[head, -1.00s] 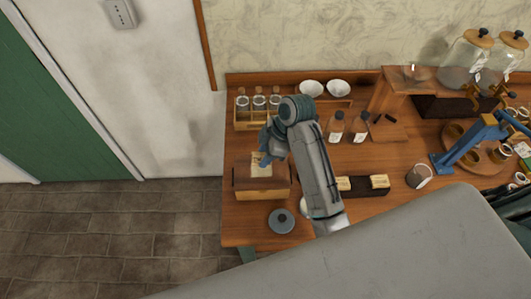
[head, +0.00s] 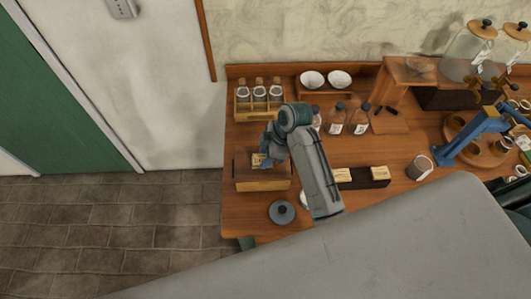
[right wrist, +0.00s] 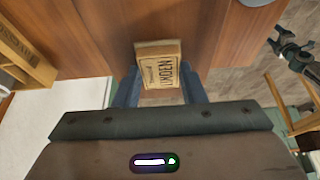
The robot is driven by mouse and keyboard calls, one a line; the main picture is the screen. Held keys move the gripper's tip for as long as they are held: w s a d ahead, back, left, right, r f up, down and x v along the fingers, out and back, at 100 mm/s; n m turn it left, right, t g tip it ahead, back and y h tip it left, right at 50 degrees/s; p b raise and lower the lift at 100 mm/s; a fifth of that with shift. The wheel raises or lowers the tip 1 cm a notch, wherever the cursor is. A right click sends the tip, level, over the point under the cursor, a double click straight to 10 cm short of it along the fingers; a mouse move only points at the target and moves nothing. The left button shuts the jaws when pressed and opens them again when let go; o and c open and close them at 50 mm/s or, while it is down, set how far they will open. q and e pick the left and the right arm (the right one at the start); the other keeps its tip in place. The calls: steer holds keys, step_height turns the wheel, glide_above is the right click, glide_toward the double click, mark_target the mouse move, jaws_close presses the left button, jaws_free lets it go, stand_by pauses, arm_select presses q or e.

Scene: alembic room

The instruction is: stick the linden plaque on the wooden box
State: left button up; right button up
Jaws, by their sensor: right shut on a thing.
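The linden plaque (right wrist: 158,72) is a small pale block with "LINDEN" in dark letters, seen in the right wrist view. My right gripper (right wrist: 160,92) is shut on it, with a finger on each side. In the head view, the right gripper (head: 266,157) is over the top of the wooden box (head: 262,185), with a bit of the pale plaque (head: 258,160) showing beside it. The box stands near the table's left edge. I cannot tell whether the plaque touches the box. My left gripper does not show.
Brown bottles (head: 337,120) and a dark holder with pale blocks (head: 365,177) are to the right. Bare tabletop (head: 245,222) shows at the front left.

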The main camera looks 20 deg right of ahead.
stand_by(0.3)
steer(key=o, duration=1)
steer(key=shift+r, duration=0.1)
steer(key=shift+r, duration=3.45)
steer(key=shift+f, duration=0.1)
